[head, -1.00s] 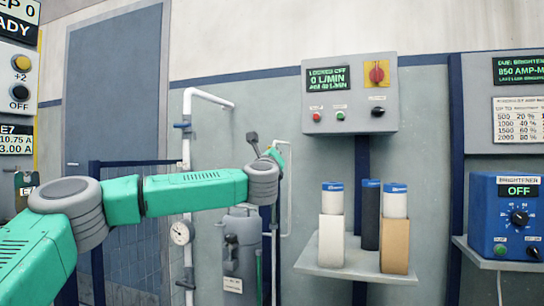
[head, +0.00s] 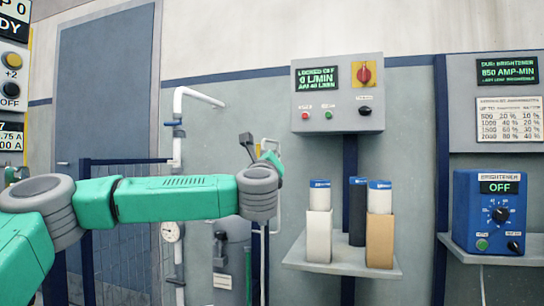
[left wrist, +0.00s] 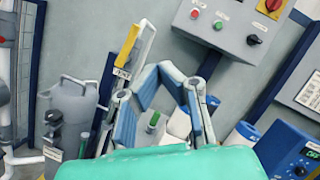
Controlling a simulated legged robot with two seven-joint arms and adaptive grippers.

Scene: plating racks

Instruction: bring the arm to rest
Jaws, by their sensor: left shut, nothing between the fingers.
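My left arm, green with grey joints, reaches in from the left of the head view, its forearm nearly level. My left gripper (head: 262,150) is small and partly hidden behind the grey wrist joint, in front of the wall. In the left wrist view the gripper (left wrist: 155,108) shows its grey and blue finger links above my green wrist housing. It is shut and holds nothing. My right gripper is in neither view.
A grey control box (head: 337,120) hangs above a shelf (head: 340,262) with several filter cartridges. A blue brightener unit (head: 490,235) stands at the right. White pipework (head: 178,130) and a blue door (head: 105,100) are at the left. Clear space separates my gripper from the shelf.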

